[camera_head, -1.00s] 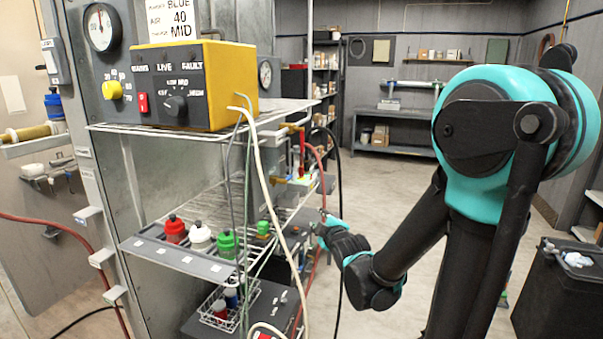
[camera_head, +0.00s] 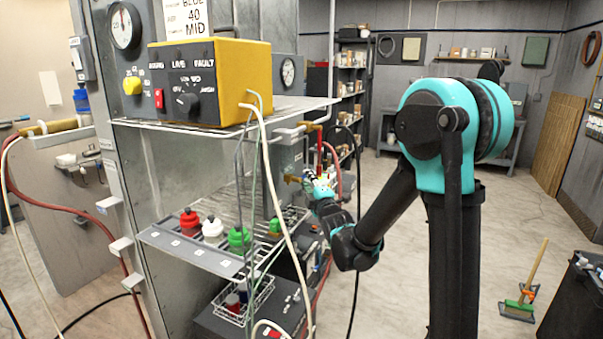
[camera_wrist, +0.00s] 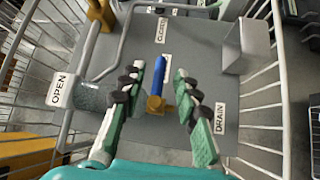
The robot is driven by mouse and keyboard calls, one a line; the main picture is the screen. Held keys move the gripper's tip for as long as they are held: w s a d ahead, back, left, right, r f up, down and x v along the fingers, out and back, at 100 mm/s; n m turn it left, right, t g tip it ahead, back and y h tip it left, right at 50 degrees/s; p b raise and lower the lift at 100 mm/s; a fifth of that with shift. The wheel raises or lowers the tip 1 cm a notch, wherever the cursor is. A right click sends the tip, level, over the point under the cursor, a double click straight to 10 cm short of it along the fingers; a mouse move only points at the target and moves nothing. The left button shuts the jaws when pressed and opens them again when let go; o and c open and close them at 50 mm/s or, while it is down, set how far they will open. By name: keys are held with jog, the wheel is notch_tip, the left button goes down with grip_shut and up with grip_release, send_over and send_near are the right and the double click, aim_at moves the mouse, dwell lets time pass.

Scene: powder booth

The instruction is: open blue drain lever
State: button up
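In the wrist view a blue lever (camera_wrist: 159,72) stands on a brass valve body (camera_wrist: 156,105) against a grey panel (camera_wrist: 205,95). The lever points up toward a "CLOSED" label (camera_wrist: 162,30). An "OPEN" label (camera_wrist: 60,90) is at the left and a "DRAIN" label (camera_wrist: 220,118) at the right. My gripper (camera_wrist: 160,73) is open, with one green, dark-padded finger on each side of the lever in the picture. Both fingers look apart from it; depth is hard to judge. In the head view my gripper (camera_head: 316,187) is small beside the rack, and the blue lever is not clear there.
Wire bars (camera_wrist: 262,95) flank the panel, and a grey block (camera_wrist: 246,48) stands at the upper right. In the head view, a yellow control box (camera_head: 235,80), a wire shelf with bottles (camera_head: 190,222) and hanging cables (camera_head: 275,190) are left of my arm.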

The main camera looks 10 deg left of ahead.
jog(key=x, duration=0.7)
jog(key=shift+a, duration=0.1)
jog(key=shift+c, duration=0.3)
grip_shut()
